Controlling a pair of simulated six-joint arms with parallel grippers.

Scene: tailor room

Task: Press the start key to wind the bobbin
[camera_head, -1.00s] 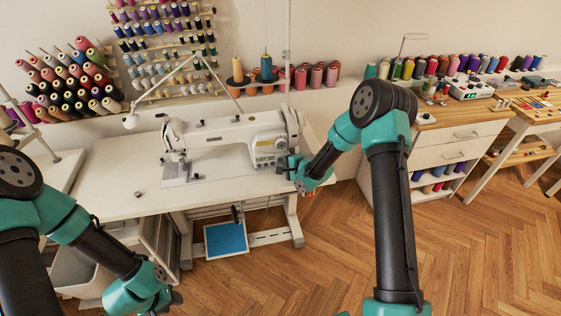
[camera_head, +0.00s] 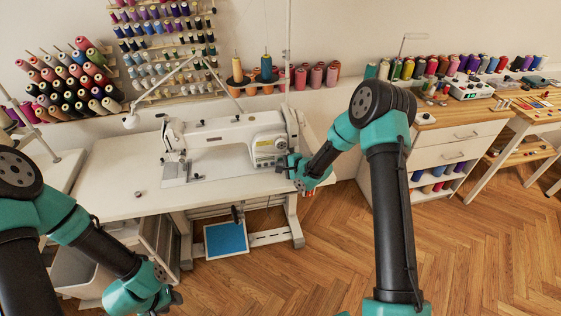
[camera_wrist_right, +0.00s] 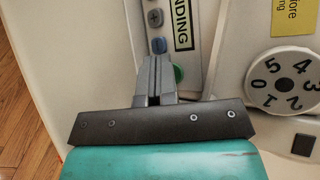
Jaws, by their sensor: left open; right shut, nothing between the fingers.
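The white sewing machine (camera_head: 218,135) stands on the white table. My right gripper (camera_head: 281,164) is at the right end of the machine. In the right wrist view, my right gripper (camera_wrist_right: 153,62) is shut and empty over a narrow key panel (camera_wrist_right: 192,75) with a yellow label ending in "NDING" (camera_wrist_right: 181,22). A green key (camera_wrist_right: 178,73) shows just right of the fingers, partly hidden by them. Contact cannot be told. My left gripper (camera_head: 174,298) is open and empty, low at the left.
A numbered dial (camera_wrist_right: 283,82) sits right of the panel. A small round item (camera_head: 138,194) lies on the bare front left of the table (camera_head: 115,180). Thread cones (camera_head: 75,80) fill a rack behind, and two cones stand behind the machine.

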